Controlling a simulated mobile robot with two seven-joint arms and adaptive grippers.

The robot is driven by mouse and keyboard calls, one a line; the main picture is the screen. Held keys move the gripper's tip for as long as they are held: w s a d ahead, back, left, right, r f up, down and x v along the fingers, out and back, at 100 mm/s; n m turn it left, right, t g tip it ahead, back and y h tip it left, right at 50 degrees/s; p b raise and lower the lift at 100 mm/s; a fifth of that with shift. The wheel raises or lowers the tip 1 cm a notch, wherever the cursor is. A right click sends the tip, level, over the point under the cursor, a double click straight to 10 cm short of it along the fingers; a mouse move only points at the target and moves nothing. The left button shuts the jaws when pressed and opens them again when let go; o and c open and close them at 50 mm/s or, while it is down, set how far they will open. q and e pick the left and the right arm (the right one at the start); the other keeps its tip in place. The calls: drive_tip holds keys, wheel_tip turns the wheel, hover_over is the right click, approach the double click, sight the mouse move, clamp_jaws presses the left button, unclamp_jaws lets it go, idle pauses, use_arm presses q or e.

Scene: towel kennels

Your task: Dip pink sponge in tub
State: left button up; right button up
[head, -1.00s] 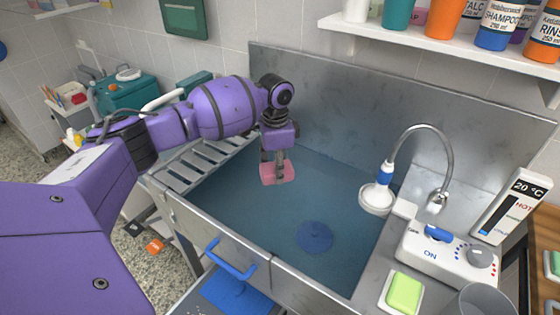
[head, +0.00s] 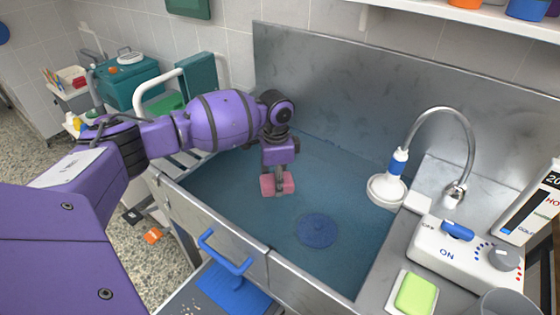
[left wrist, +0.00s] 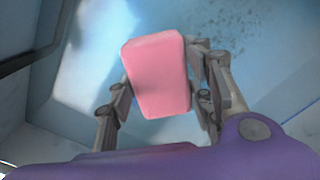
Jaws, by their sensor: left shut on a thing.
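The pink sponge (head: 278,183) is held by my left gripper (head: 277,176) over the back left part of the metal tub (head: 215,222). In the left wrist view the sponge (left wrist: 158,75) sits between both fingers of the gripper (left wrist: 160,98), which are closed on its sides. The tub looks filled with bluish water (head: 350,190), and a round blue disc (head: 317,231) shows in it. I cannot tell whether the sponge touches the water. My right gripper is not in view.
A shower head (head: 387,188) on a curved hose overhangs the tub's right side. A control box (head: 462,250) and a green sponge (head: 415,294) are on the right ledge. A blue handle (head: 225,255) is at the front. A slatted rack lies left.

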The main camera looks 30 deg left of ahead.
use_arm(q)
wheel_tip(320, 180, down, 3)
drive_tip(key=shift+s+r+b, duration=0.1)
drive_tip(key=shift+r+b, duration=0.05)
drive_tip(key=shift+b, duration=0.3)
wheel_tip(320, 180, down, 6)
drive_tip(key=b, duration=0.1)
drive_tip(key=shift+f, duration=0.25)
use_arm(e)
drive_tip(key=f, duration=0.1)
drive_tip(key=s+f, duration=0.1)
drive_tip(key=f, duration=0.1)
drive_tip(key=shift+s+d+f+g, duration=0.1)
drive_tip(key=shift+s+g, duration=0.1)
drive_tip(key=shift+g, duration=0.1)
use_arm(q)
drive_tip(key=shift+r, duration=0.1)
